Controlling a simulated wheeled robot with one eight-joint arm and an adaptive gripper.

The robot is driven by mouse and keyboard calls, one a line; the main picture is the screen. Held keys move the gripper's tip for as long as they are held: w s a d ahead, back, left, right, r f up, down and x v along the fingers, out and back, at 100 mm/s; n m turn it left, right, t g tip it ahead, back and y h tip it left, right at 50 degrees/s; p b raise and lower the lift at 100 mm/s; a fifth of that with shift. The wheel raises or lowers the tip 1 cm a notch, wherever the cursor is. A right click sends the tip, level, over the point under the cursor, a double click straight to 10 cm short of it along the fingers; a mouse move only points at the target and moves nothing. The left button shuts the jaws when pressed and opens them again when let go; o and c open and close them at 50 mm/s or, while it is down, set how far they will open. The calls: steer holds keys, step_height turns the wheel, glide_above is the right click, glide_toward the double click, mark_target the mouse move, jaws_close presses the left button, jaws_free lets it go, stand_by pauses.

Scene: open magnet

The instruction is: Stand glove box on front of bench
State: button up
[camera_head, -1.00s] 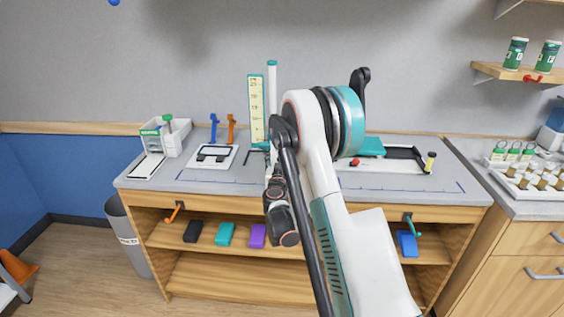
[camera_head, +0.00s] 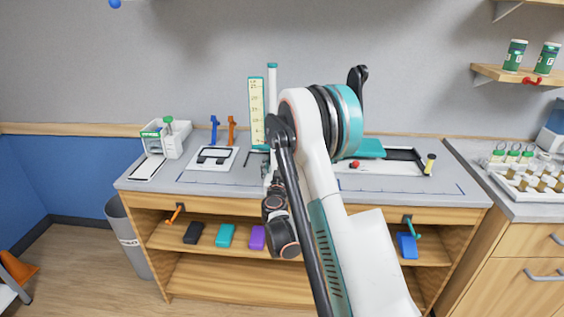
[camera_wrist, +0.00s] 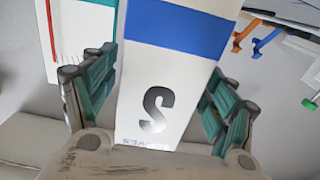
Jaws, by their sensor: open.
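A white box (camera_wrist: 155,100) with a blue band and a large black "S" fills the middle of the wrist view. It looks like the glove box; printing near its lower end is partly hidden. My gripper (camera_wrist: 160,90) is open, with one teal finger on each side of the box. Contact cannot be made out. In the head view my arm hides the box and most of my gripper. The grey bench (camera_head: 410,187) has blue lines marked along its front part.
A teal-topped item (camera_head: 369,148) lies right of my arm. The front right strip is clear.

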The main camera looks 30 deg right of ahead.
steer(key=s+a+r+g+y+b, duration=0.15)
steer(key=s+a+r, duration=0.25)
steer(key=s, duration=0.5)
steer(key=s+a+r+g+y+b, duration=0.1)
steer(key=s+a+r+g+b, duration=0.2)
steer(key=s, duration=0.5)
steer(key=s+a+n+g+y, duration=0.1)
steer(key=s+a+n+y, duration=0.2)
steer(key=s+a, duration=0.5)
steer(key=s+a+n+g+y+p, duration=0.1)
steer(key=s+a+n+g+y, duration=0.1)
steer(key=s+a, duration=0.7)
steer(key=s+n+y, duration=0.1)
steer(key=s+y, duration=0.1)
steer(key=s, duration=0.3)
steer(key=shift+s+n, duration=0.4)
steer(key=shift+y, duration=0.25)
steer(key=shift+c, duration=0.5)
